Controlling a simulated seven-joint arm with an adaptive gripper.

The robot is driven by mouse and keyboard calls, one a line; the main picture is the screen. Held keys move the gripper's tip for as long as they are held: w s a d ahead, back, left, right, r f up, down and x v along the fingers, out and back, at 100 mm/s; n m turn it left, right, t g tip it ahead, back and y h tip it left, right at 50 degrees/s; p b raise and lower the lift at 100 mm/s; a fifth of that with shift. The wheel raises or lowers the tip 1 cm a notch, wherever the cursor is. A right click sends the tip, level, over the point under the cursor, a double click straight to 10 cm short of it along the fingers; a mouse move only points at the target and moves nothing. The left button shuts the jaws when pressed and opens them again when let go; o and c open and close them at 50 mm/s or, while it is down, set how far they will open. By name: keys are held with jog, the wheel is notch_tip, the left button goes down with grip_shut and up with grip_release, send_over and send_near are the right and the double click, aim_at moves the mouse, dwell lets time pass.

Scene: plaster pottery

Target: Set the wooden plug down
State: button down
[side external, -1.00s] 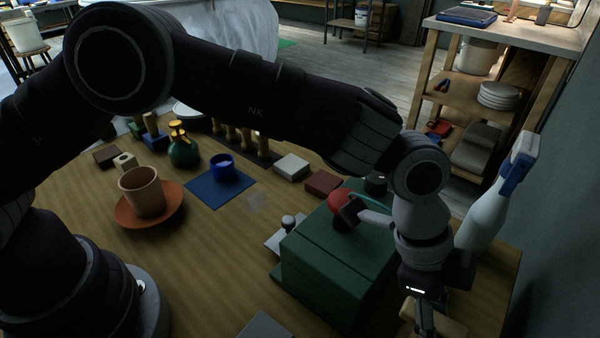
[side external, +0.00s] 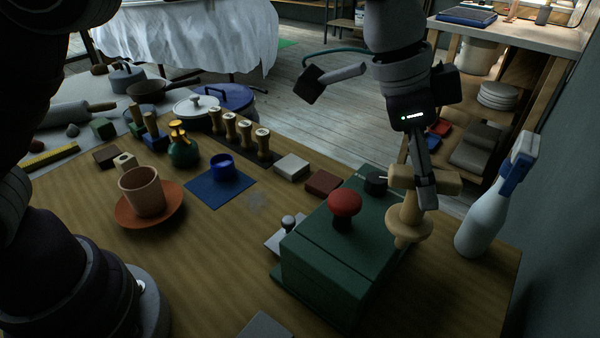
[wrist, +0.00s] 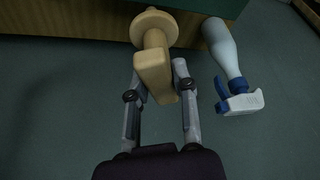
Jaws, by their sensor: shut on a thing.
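The wooden plug (side external: 409,222) is pale wood, with a crossbar handle on top, a round flange and a narrow stub below. My gripper (side external: 424,190) is shut on its handle and holds it roughly upright, just right of the green box with the red knob. In the wrist view the plug (wrist: 155,58) lies between the fingertips of my gripper (wrist: 160,85), flange away from me. Whether its lower end touches anything is hidden.
The green box (side external: 335,262) with a red knob (side external: 344,203) and a black dial stands close by. A white spray bottle (side external: 482,222) with a blue trigger is to the right. A terracotta cup (side external: 141,190) on a saucer and a blue mat (side external: 205,193) sit left.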

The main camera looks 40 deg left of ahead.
jog(key=w+a+n+t+y, duration=0.15)
jog(key=a+n+y, duration=0.25)
jog(key=a+n, duration=1.45)
jog(key=s+a+f+m+g+h, duration=0.2)
jog(key=s+a+f+m, duration=0.15)
jog(key=s+m, duration=0.6)
jog(key=s+a+f+m+g+h, duration=0.25)
jog(key=s+a+m, duration=0.2)
jog(key=m, duration=0.95)
jog(key=w+f, duration=0.2)
jog(key=w, duration=0.5)
jog(key=w+f, duration=0.3)
jog(key=w, duration=0.5)
jog(key=shift+a+f+m+t, duration=0.25)
jog(key=shift+a+m+t, duration=0.05)
jog(key=shift+t, duration=0.1)
jog(key=shift+f, duration=0.15)
jog(key=c, duration=0.9)
grip_release()
